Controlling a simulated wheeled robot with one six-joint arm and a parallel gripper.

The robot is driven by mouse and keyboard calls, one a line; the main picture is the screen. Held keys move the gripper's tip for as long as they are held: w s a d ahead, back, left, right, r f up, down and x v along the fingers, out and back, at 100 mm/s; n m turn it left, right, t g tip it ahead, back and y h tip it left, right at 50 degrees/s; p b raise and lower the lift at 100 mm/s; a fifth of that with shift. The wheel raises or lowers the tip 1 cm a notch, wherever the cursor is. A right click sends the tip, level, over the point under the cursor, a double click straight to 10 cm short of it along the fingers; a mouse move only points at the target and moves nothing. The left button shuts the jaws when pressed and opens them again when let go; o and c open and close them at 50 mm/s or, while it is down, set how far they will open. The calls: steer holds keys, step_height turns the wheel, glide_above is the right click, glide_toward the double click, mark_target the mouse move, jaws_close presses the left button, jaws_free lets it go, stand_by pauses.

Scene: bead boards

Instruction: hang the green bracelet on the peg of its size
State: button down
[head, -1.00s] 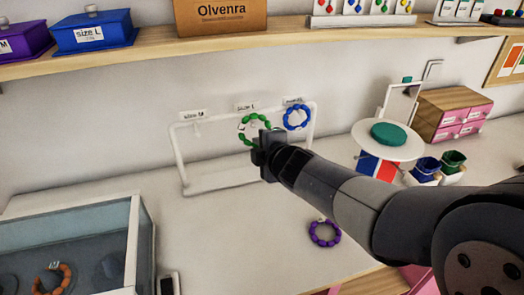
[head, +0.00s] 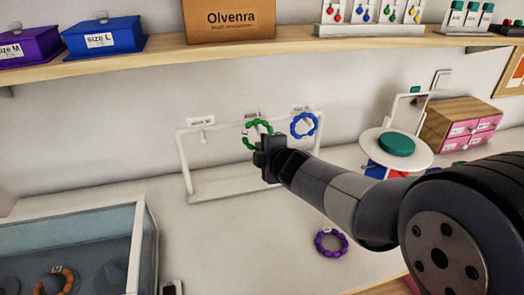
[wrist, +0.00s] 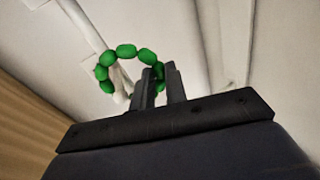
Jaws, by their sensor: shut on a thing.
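The green bracelet (head: 247,141), a ring of beads, is upright at the middle of the white rack (head: 184,165). My gripper (head: 264,150) is shut on its lower right edge; the wrist view shows the beads (wrist: 126,50) rising above the fingers (wrist: 161,78). The rack has a bare left peg (head: 204,137) and a middle peg under a label (head: 253,115) that seems to read size L. A whitish part shows by the ring's lower left in the wrist view. I cannot tell whether the ring is around the middle peg or only in front of it.
A blue bracelet (head: 293,127) hangs at the rack's right peg, close to the green one. A purple bracelet (head: 320,242) lies on the counter. A glass case (head: 139,250) stands at front left, a round white stand (head: 371,146) at right. A shelf (head: 160,51) runs above.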

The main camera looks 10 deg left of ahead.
stand_by(0.4)
steer(key=c, duration=1.3)
jaws_free()
steer(key=shift+c, duration=0.2)
steer(key=shift+s+r, duration=0.1)
steer(key=p+v, duration=0.3)
steer(key=v, duration=0.7)
steer(key=shift+s+d, duration=0.25)
